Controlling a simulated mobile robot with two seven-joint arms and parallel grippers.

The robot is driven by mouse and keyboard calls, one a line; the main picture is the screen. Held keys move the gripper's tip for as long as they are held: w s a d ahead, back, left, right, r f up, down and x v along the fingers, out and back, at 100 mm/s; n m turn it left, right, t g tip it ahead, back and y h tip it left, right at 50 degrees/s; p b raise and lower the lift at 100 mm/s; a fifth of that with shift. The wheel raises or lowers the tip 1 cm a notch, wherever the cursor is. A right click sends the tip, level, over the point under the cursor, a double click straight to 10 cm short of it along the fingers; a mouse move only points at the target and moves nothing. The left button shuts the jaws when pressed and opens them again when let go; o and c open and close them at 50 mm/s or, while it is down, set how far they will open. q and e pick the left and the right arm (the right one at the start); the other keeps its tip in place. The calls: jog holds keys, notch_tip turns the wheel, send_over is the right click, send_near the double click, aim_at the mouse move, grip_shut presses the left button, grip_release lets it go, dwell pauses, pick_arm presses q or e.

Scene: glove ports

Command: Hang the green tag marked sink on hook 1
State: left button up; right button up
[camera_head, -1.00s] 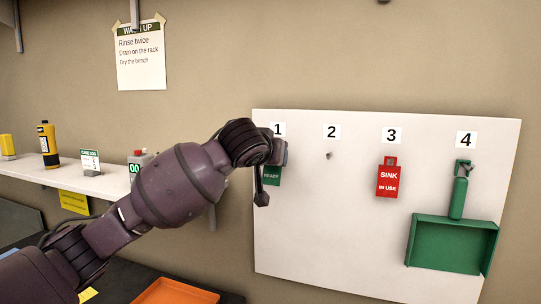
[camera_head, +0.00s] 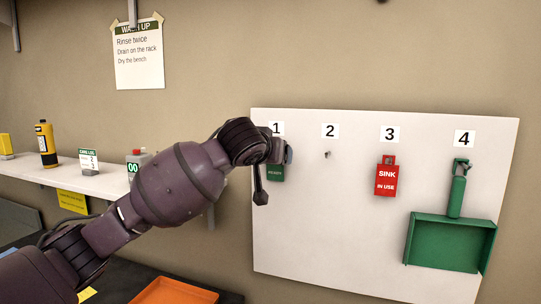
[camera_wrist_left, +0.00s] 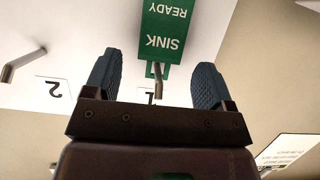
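The green tag (camera_head: 276,174), marked SINK READY, is at hook 1, under the number 1 on the white board. In the left wrist view the tag (camera_wrist_left: 166,30) appears upside down, with its loop end at the metal hook 1 (camera_wrist_left: 158,82); it seems to hang on the hook. My left gripper (camera_head: 281,151) is in front of the tag's top and partly hides it. In the wrist view its two blue fingers (camera_wrist_left: 157,68) are spread apart, one on each side of the hook and loop, touching neither. My right gripper is not in view.
Hook 2 (camera_head: 327,155) is empty. A shelf (camera_head: 60,178) with small items is on the left. An orange tray (camera_head: 174,291) lies below.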

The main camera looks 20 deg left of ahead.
pick_arm(q)
jog(key=b+v, duration=0.1)
jog(key=v, duration=0.9)
jog(key=shift+s+b, duration=0.3)
jog(key=shift+s, duration=0.1)
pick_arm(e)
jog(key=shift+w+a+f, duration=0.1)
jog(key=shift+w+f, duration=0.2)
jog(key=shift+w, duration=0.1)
